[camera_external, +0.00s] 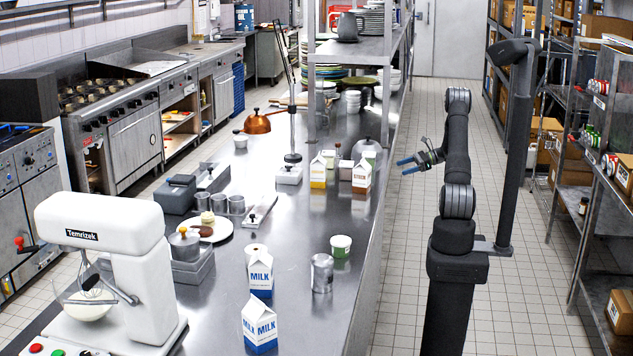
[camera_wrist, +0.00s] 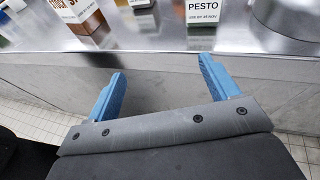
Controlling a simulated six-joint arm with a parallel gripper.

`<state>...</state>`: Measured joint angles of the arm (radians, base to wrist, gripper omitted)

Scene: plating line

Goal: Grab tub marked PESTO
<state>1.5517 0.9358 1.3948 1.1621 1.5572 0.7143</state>
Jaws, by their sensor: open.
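The tub marked PESTO (camera_wrist: 201,12) is white with dark lettering and stands near the counter's edge at the top of the wrist view. Its upper part is cut off by the frame. In the external view its lettering is too small to read, so I cannot tell which container it is. My gripper (camera_external: 407,166) is off the counter's right side in the external view. In the wrist view, my gripper (camera_wrist: 163,80) has its blue fingers wide apart with nothing between them. The tub is beyond the fingers, apart from them, towards the right finger.
A carton (camera_wrist: 82,17) stands left of the tub in the wrist view. A shiny metal dome (camera_wrist: 283,18) stands close on its right. The counter edge (camera_wrist: 160,46) lies between my fingers and these things. Milk cartons (camera_external: 260,275) and a green-and-white tub (camera_external: 340,246) stand nearer the external camera.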

